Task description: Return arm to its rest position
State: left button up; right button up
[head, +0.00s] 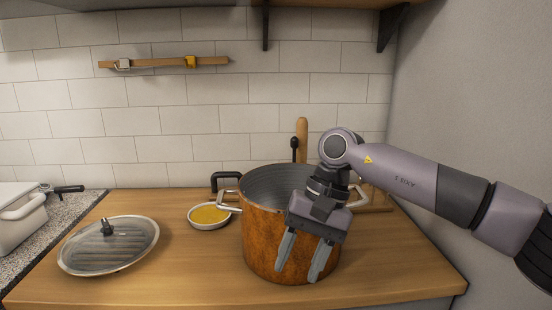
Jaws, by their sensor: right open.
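My right arm comes in from the right, and my right gripper (299,262) points downward in front of a large copper-coloured pot (259,240). Its two grey fingers are apart with nothing between them. They overlap the pot's front side in the head view; I cannot tell whether they touch it. The gripper hides part of the pot's rim and front. My left gripper is not in view.
The pot stands on a wooden counter (190,270). A glass lid (108,245) lies at the left, and a small bowl of yellow contents (209,215) sits beside the pot. A white container (22,215) is at far left. A grey wall (470,100) bounds the right.

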jog(key=s+a+f+m+g+y, duration=0.1)
jog(key=s+a+m+y, duration=0.3)
jog(key=a+m+y, duration=0.35)
jog(key=s+a+f+m+y, duration=0.1)
jog(key=s+a+m+y, duration=0.45)
jog(key=m+y, duration=0.3)
jog(key=w+d+f+n+t+h, duration=0.35)
jog(key=d+f+n+t, duration=0.5)
jog(key=n, duration=0.95)
jog(key=w+d+f+n+t+h, duration=0.2)
jog(key=d+f+n+t+h, duration=0.3)
jog(key=n+t, duration=1)
jog(key=s+d+f+m+g+h+p, duration=0.1)
jog(key=s+d+f+m+g+h, duration=0.8)
jog(key=s+d+f+m, duration=0.4)
notch_tip(320, 180, down, 4)
jog(key=s+d, duration=0.3)
jog(key=shift+m, duration=0.3)
